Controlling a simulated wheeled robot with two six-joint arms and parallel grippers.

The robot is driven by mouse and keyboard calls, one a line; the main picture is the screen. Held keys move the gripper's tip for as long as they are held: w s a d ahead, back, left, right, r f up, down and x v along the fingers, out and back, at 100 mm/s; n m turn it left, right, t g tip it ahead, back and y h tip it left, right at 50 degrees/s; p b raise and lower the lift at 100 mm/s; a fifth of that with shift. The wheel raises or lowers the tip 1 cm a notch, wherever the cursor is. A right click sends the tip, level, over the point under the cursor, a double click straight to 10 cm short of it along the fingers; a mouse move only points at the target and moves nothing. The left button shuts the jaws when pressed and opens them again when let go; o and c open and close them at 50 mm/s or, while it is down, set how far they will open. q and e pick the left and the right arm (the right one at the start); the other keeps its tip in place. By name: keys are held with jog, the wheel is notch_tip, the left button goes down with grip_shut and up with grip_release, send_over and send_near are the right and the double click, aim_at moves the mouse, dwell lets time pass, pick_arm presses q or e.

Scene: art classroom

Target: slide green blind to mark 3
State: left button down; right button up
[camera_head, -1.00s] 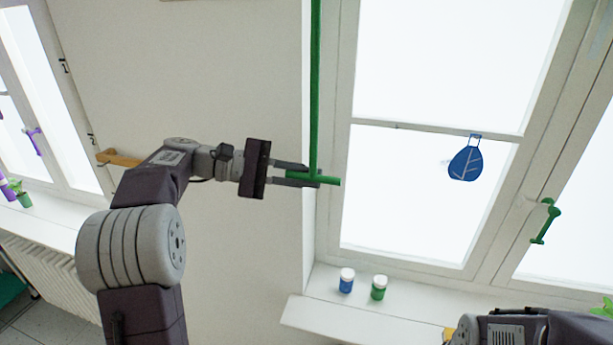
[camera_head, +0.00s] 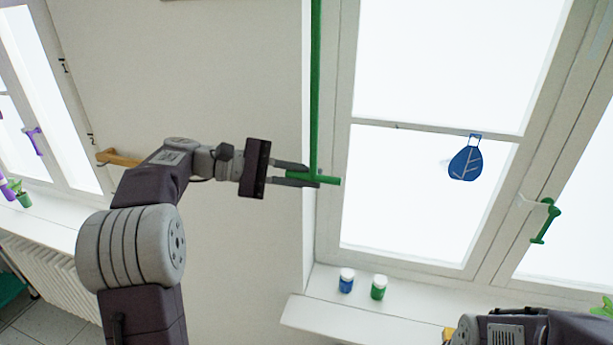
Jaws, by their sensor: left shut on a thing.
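A green rod (camera_head: 315,80) hangs upright along the left edge of the near window frame and ends in a short green crossbar (camera_head: 329,181). My left gripper (camera_head: 312,177) reaches in from the left and is shut on the green crossbar at the rod's foot. The fingers hide part of the crossbar. No blind cloth that I can make out is in view. Small marks "1" (camera_head: 64,66) and "2" (camera_head: 91,139) stand beside the far left window; no mark 3 is seen. A link of my right arm shows at the bottom right, with its gripper out of view.
A blue jar (camera_head: 346,281) and a green jar (camera_head: 379,287) stand on the window sill (camera_head: 345,319) below. A green window handle (camera_head: 545,221) is at right. A wooden bar (camera_head: 119,158) juts from the wall.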

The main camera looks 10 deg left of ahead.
pick_arm(q)
jog(key=shift+d, duration=0.1)
notch_tip(320, 180, down, 60)
jog(key=b, duration=4.2)
jog(key=shift+s+b, duration=0.15)
jog(key=shift+b, duration=0.15)
jog(key=shift+d, duration=0.1)
jog(key=c, duration=1.6)
grip_release()
jog(key=shift+o, duration=1)
jog(key=shift+d, duration=0.45)
jog(key=v, duration=0.9)
jog(key=shift+p, duration=0.4)
jog(key=shift+a+r, duration=0.1)
jog(key=shift+r, duration=0.1)
